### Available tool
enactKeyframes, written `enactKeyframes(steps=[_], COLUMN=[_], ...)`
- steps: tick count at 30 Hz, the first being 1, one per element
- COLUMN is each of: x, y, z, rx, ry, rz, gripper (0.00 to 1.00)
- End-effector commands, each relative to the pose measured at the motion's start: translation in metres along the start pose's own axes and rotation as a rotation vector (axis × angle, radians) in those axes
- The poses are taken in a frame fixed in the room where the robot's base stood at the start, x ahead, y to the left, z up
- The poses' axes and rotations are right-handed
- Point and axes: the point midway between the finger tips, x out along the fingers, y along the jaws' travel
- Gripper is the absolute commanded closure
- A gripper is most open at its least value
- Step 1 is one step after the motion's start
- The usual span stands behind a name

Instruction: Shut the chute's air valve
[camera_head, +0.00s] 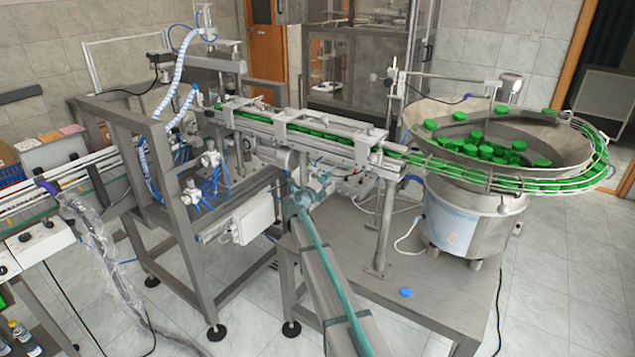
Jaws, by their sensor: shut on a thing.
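The chute (300,130) is a straight sloping metal track filled with green caps, running from the bowl feeder at the right to the frame at the left. My gripper (322,181) is just below the middle of the chute, at the end of my arm, which reaches up from the bottom of the picture. It is shut on a small part there, which appears to be the air valve. The valve is mostly hidden by my gripper and too small to make out, so its handle's position cannot be told.
A steel bowl feeder (462,205) with green caps stands at the right on a metal platform (440,305). A blue disc (406,292) lies on the platform. A grey steel frame (180,190) with blue hoses stands at the left, with a white box (255,218) beside my gripper.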

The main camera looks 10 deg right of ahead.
Motion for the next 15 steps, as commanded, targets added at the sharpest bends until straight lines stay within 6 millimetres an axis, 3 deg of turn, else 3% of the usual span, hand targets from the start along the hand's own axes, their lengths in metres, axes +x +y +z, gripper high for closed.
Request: enactKeyframes(steps=[8, 9, 13, 15], x=[0.0002, 0.0002, 0.0001, 0.0], y=[-0.0013, -0.0013, -0.001, -0.0009], z=[0.0013, 0.0013, 0.0011, 0.001], rx=[-0.004, -0.004, -0.003, -0.002], ry=[-0.002, -0.002, -0.002, -0.002], rz=[-0.002, -0.002, -0.002, -0.002], gripper=[1.0, 0.64, 0.43, 0.43])
